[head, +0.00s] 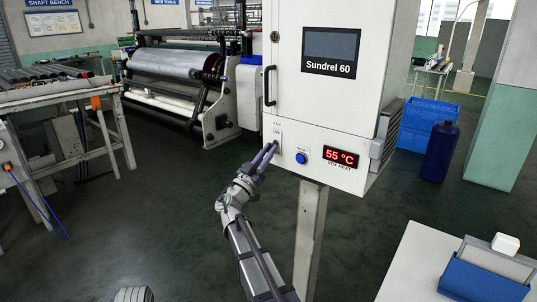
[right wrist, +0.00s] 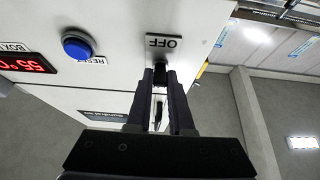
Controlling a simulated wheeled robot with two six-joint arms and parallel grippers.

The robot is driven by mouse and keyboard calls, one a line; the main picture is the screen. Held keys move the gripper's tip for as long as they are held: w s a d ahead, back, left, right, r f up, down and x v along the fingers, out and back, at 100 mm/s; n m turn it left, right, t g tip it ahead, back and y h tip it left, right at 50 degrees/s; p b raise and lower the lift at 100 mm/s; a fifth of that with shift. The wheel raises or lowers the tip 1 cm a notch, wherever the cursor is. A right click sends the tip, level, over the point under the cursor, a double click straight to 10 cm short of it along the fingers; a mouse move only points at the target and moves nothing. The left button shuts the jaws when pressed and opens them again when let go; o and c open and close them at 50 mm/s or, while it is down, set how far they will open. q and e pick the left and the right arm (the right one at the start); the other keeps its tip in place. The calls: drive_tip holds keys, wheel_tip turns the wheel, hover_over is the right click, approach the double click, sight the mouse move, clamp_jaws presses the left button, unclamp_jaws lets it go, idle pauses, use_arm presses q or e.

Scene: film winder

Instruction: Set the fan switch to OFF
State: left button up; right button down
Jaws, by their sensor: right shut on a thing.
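The fan switch (right wrist: 160,72) is a small black toggle on the lower front of the white cabinet (head: 330,110). In the head view the plate above it reads FAN and ON. In the right wrist view, which is upside down, an OFF label (right wrist: 164,43) lies just beyond the toggle. My right gripper (head: 271,148) reaches up to the switch from below. Its two dark fingers (right wrist: 160,82) are shut on the toggle in the wrist view. The fingers hide much of the toggle, so I cannot tell which way it leans. My left gripper is not in view.
A blue reset button (head: 301,158) and a red 55 °C display (head: 340,157) sit right of the switch. A post (head: 310,235) stands under the cabinet. A winding machine (head: 180,75) is behind at left. A white table (head: 418,262) with a blue tray stands at lower right.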

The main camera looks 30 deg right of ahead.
drive_tip(key=c, duration=0.8)
unclamp_jaws()
drive_tip(key=b+v, duration=0.3)
drive_tip(key=v, duration=0.4)
drive_tip(key=shift+a+f+b, duration=0.25)
drive_tip(key=shift+a+b, duration=0.05)
drive_tip(key=shift+b, duration=0.05)
drive_tip(key=shift+s, duration=0.15)
